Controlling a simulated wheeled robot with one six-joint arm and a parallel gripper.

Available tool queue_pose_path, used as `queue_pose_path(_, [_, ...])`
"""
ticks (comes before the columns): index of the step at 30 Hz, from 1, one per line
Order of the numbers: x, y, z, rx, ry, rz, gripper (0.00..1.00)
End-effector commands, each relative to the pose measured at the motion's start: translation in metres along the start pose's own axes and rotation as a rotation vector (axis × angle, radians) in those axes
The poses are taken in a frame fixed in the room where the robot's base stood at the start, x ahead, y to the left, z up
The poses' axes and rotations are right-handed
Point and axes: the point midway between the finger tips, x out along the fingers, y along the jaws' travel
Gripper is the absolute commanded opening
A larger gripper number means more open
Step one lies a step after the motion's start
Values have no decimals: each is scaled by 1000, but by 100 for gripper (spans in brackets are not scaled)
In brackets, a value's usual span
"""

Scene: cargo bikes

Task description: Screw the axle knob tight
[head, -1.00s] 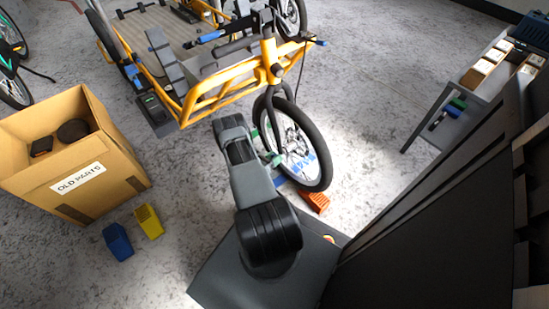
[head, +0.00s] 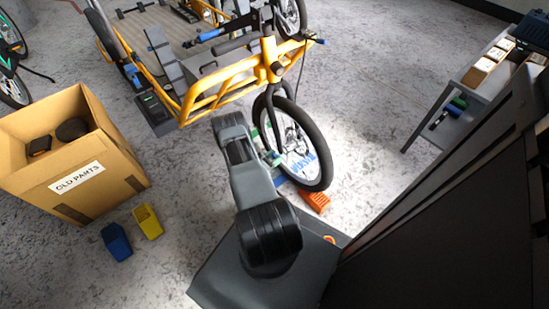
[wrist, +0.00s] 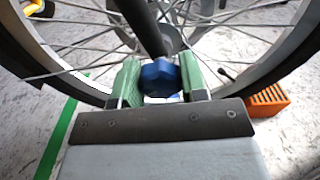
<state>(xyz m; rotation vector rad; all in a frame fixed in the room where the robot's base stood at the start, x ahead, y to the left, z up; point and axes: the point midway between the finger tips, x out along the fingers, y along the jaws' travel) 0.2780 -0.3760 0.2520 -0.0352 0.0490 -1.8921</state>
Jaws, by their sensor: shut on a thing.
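The blue axle knob (wrist: 160,78) sits at the lower end of the dark fork leg, at the wheel's hub, in the wrist view. My gripper (wrist: 160,82) is shut on it, with a green finger on each side. The front wheel (head: 297,145) of the yellow cargo bike (head: 225,85) stands upright in the head view. My arm reaches to the wheel's left side there, and the knob is hidden behind it. The wheel's rim and spokes fill the upper part of the wrist view.
An orange block (head: 315,201) lies on the floor by the wheel; it also shows in the wrist view (wrist: 268,101). An OLD PARTS box (head: 75,155) and blue (head: 117,242) and yellow (head: 148,222) blocks are at the left. A grey bench (head: 475,90) stands at the right.

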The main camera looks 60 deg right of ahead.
Motion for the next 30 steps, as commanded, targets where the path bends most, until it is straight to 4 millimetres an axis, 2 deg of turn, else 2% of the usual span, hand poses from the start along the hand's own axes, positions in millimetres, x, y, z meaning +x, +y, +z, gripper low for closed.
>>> queue_pose_path(10, [0, -1, 0, 139, 0, -1, 16])
queue_pose_path(26, [0, -1, 0, 165, 0, -1, 16])
queue_pose_path(27, [0, -1, 0, 165, 0, -1, 41])
queue_pose_path(30, [0, -1, 0, 165, 0, 0, 51])
